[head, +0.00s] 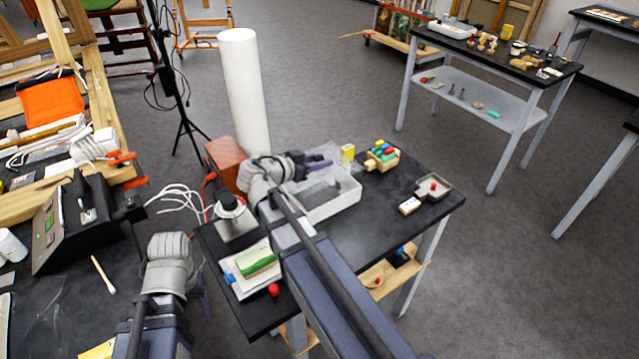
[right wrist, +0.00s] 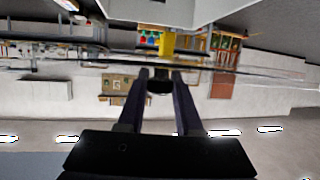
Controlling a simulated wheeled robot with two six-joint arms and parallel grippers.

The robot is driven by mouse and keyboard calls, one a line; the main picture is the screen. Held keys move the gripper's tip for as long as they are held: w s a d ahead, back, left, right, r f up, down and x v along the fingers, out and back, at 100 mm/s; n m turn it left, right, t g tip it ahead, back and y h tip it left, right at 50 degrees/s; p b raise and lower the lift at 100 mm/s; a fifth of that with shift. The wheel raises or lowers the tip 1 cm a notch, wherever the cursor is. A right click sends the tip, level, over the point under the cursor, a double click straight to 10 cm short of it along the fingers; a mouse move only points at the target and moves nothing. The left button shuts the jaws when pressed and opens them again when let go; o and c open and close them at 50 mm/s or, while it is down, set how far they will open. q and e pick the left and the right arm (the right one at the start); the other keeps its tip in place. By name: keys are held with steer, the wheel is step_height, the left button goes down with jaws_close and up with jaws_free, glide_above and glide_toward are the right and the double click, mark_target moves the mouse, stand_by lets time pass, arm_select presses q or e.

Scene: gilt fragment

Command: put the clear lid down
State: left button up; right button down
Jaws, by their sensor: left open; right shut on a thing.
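My right gripper (head: 318,162) is shut on the clear lid (head: 316,188), over the white open bin (head: 340,205) on the small black table. The lid is see-through and its outline is hard to make out. In the right wrist view, the lid (right wrist: 225,68) shows as a thin, nearly edge-on sheet between the fingertips of the right gripper (right wrist: 160,82). I cannot tell whether it touches the bin. My left gripper (head: 203,292) is open, low at the left by the table's edge and mostly hidden behind its own wrist.
A green-topped sponge (head: 257,262) and a red ball (head: 274,290) lie in front. Table space right of the bin's front is clear.

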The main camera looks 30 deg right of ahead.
steer(key=shift+f+b, duration=1.9)
steer(key=shift+f, duration=0.45)
steer(key=shift+f+b, duration=0.65)
steer(key=c, duration=0.6)
jaws_free()
steer(key=shift+r, duration=0.15)
